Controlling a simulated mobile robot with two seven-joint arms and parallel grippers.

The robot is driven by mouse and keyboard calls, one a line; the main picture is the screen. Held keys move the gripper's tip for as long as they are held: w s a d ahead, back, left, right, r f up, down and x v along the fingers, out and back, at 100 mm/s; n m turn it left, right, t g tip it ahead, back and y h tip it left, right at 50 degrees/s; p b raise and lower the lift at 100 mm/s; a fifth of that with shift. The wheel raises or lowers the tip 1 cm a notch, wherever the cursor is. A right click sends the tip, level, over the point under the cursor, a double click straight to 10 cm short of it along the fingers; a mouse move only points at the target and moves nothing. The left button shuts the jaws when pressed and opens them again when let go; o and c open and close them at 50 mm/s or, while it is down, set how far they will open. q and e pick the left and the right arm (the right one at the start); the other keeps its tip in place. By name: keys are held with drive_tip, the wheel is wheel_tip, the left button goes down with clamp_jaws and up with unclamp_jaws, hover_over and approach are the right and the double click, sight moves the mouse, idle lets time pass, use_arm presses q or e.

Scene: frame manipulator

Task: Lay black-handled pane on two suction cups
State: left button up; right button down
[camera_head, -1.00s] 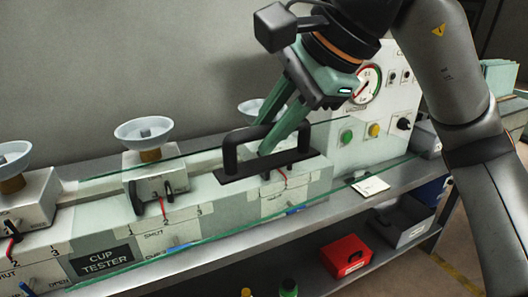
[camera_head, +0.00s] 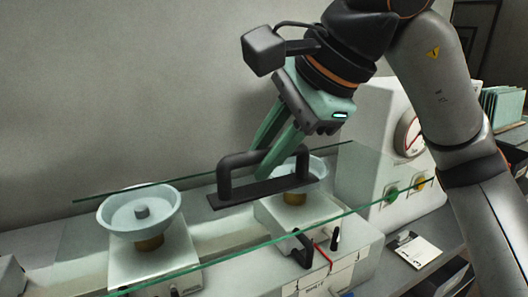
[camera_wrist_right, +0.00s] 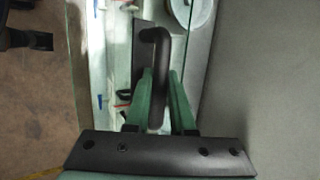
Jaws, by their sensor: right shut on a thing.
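The clear glass pane (camera_head: 235,222) shows by its green edges and carries a black bar handle (camera_head: 225,180). My right gripper (camera_head: 262,172) is shut on the handle; both fingers grip it in the right wrist view (camera_wrist_right: 158,85). The pane spans in front of and over two pale blue suction cups, the left cup (camera_head: 165,214) and the right cup (camera_head: 319,167). The right cup is partly hidden by the handle and gripper. I cannot tell whether the glass touches the cups. My left gripper is not in view.
The cups stand on grey blocks on a bench, with small levers and a red hose at the front. A panel with a gauge (camera_head: 408,134) and a green button (camera_head: 391,193) stands right. A white card (camera_head: 415,250) lies on the shelf. A grey wall is behind.

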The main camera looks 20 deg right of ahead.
drive_tip(key=shift+w+r, duration=0.15)
drive_tip(key=shift+w, duration=0.9)
drive_tip(key=shift+w+a+p, duration=0.15)
drive_tip(key=shift+w+p, duration=0.85)
drive_tip(key=shift+w, duration=1.9)
drive_tip(key=shift+w+p, duration=1.8)
drive_tip(key=shift+w, duration=2.4)
wheel_tip(320, 180, down, 6)
drive_tip(key=b, duration=0.4)
drive_tip(key=shift+a, duration=0.15)
drive_tip(key=shift+s, duration=0.1)
drive_tip(key=shift+f, duration=0.35)
